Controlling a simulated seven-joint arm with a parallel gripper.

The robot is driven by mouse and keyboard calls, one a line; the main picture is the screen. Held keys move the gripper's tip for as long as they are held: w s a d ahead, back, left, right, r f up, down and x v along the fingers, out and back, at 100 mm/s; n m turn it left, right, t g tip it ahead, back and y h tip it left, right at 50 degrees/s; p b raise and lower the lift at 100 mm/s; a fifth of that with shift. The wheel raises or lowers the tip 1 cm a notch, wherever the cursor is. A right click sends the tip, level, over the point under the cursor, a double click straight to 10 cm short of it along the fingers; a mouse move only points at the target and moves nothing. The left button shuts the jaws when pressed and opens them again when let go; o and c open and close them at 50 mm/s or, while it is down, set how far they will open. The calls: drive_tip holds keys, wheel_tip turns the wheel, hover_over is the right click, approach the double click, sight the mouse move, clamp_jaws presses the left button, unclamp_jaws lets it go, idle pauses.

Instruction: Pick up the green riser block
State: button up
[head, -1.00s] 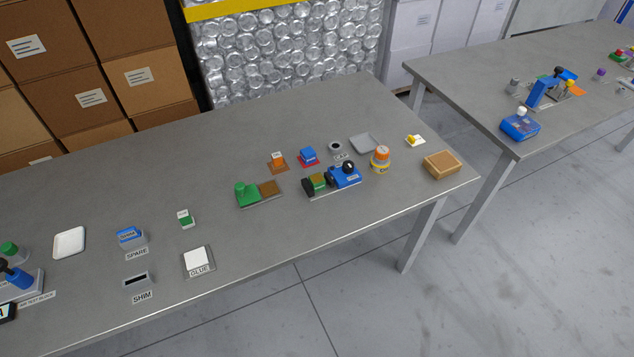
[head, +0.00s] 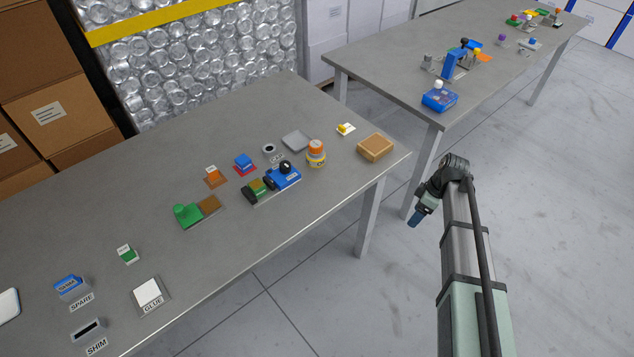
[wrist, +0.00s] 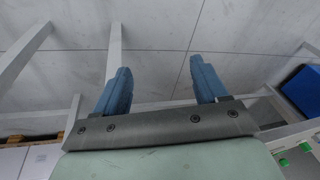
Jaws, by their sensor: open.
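A small green block with a white labelled top (head: 128,254) stands on the near table, left of the middle in the head view; its label is too small to read. It looks like the riser block, but a larger green piece with a round top (head: 186,214) also sits nearby on a grey plate beside a brown pad. My gripper (head: 416,217) hangs over the floor at the right, beyond the near table's right end and well away from both. In the wrist view my gripper (wrist: 158,78) has its blue fingers apart with only floor and table legs between them.
The near table (head: 230,270) also holds a GLUE pad (head: 149,292), SPARE holder (head: 72,287), SHIM holder (head: 88,330), blue press-like device (head: 284,178), orange-capped bottle (head: 316,154) and tan box (head: 375,147). A second table (head: 400,75) stands at the back right. Floor between is clear.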

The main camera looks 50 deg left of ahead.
drive_tip(key=s+a+r+n, duration=0.1)
drive_tip(key=a+r+n, duration=0.4)
drive_tip(key=a+r, duration=0.65)
wheel_tip(320, 180, up, 11)
drive_tip(key=n+t+h, duration=0.1)
drive_tip(key=n+t, duration=0.2)
drive_tip(key=n, duration=0.6)
hover_over(256, 184)
wheel_tip(256, 184, down, 13)
drive_tip(key=c, duration=1.2)
drive_tip(key=shift+o, duration=0.2)
drive_tip(key=shift+r, duration=0.15)
